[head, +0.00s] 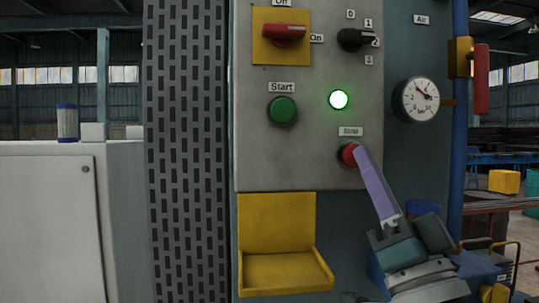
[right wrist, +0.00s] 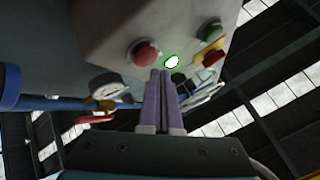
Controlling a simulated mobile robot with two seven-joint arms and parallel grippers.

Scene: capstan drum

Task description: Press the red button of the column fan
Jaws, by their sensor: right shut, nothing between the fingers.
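The red button (head: 347,153) sits low on the grey control panel under a small label that seems to read Stop. My right gripper (head: 362,151) is shut and empty; its purple fingertips overlap the button's right edge in the head view. In the right wrist view the red button (right wrist: 144,54) shows just to the left of and above the closed fingertips (right wrist: 160,74). I cannot tell whether they touch it. My left gripper is not in view.
A green Start button (head: 282,110) and a lit green lamp (head: 339,99) are above the red button. Red (head: 284,34) and black (head: 356,39) switches are higher. A gauge (head: 416,99) and a red lever (head: 481,79) stand to the right. A yellow tray (head: 285,273) juts out below.

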